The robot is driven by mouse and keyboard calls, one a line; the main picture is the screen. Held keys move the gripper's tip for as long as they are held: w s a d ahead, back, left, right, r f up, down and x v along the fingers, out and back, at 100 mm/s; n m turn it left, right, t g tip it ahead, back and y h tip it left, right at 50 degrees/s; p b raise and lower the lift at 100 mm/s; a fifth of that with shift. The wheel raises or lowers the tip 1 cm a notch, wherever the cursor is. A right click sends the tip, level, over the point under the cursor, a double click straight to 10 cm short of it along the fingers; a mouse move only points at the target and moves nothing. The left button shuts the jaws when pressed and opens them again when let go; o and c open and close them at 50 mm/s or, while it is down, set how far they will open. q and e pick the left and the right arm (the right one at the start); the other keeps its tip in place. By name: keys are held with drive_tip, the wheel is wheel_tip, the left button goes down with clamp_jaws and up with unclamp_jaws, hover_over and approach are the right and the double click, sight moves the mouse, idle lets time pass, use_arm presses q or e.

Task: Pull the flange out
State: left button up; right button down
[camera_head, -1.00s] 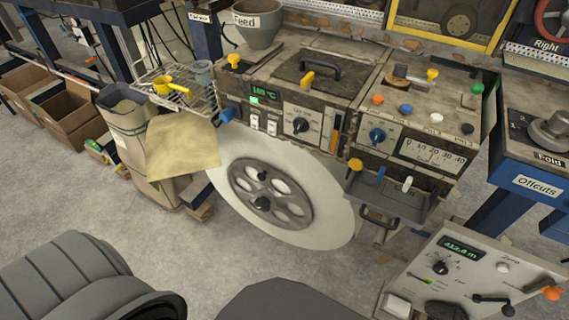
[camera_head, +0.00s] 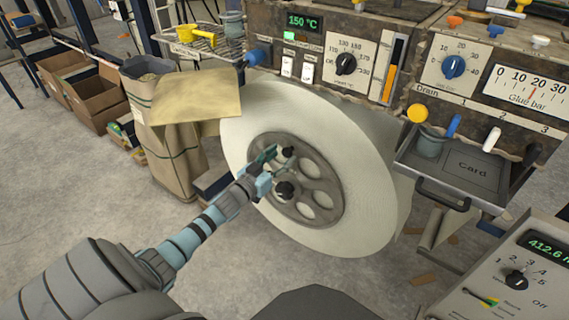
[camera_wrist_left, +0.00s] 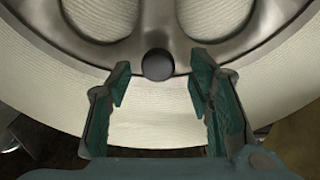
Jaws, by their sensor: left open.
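The flange (camera_head: 303,186) is a dark grey spoked disc with round holes, set against the face of a big white roll (camera_head: 375,170). Two black knobs stand out from it, an upper one (camera_head: 288,152) and a lower one (camera_head: 285,190). My left gripper (camera_head: 270,170) is at the flange's left part, in front of it, and partly hides it. In the left wrist view its jaws (camera_wrist_left: 159,74) are open, with a black knob (camera_wrist_left: 158,65) between and just beyond the fingertips. They do not visibly touch it. My right gripper is not in view.
Above the roll is a machine panel with a dial (camera_head: 346,64) and switches. A grey tray (camera_head: 470,165) juts out to the right. A tan sheet (camera_head: 190,97) and a paper sack (camera_head: 165,150) stand at the left. The floor in front is clear.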

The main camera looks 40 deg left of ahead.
use_arm(q)
drive_tip(key=shift+w+r, duration=0.15)
drive_tip(key=shift+w, duration=0.85)
clamp_jaws()
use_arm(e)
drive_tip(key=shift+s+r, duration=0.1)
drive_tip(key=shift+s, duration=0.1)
